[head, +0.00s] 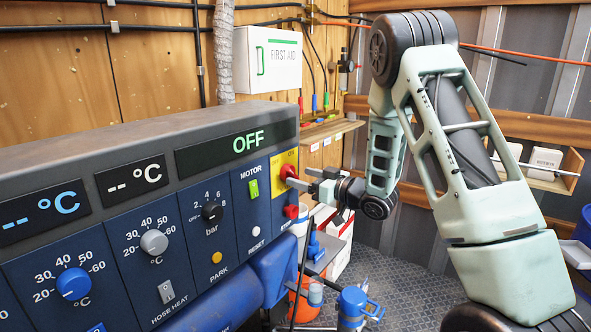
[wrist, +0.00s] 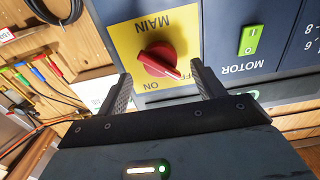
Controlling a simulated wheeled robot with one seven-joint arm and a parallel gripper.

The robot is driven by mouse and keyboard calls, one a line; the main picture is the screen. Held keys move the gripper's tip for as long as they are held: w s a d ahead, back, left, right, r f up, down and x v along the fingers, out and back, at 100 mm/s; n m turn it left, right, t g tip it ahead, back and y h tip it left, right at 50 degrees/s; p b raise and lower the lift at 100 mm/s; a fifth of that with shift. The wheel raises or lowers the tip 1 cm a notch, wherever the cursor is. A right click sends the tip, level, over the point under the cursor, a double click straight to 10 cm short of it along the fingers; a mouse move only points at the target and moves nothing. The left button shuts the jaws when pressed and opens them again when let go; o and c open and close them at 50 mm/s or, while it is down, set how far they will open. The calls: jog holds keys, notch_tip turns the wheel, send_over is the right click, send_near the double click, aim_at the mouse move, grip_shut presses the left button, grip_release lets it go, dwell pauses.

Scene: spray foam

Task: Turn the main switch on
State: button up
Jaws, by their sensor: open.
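The main switch is a red rotary knob (head: 287,172) on a yellow plate (head: 291,157) at the right end of the blue control panel. In the wrist view the red knob (wrist: 157,58) sits on the yellow plate (wrist: 127,45), marked MAIN and ON, upside down. The knob's grip slants toward the lower right there. My gripper (head: 311,180) is in front of the switch. In the wrist view its open fingers (wrist: 161,80) stand either side of the knob's lower part, and I see no clear contact. The panel display (head: 248,142) reads OFF.
The green MOTOR switch (head: 253,188) and a red button (head: 291,211) are close to the main switch. A first aid box (head: 268,58) hangs on the wooden wall. Blue equipment (head: 355,305) stands below on the floor. The floor (head: 400,285) right of it is partly clear.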

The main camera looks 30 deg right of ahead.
aim_at(295, 175)
jog(key=shift+p+x, duration=0.4)
jog(key=shift+x, duration=1.25)
jog(key=c, duration=1)
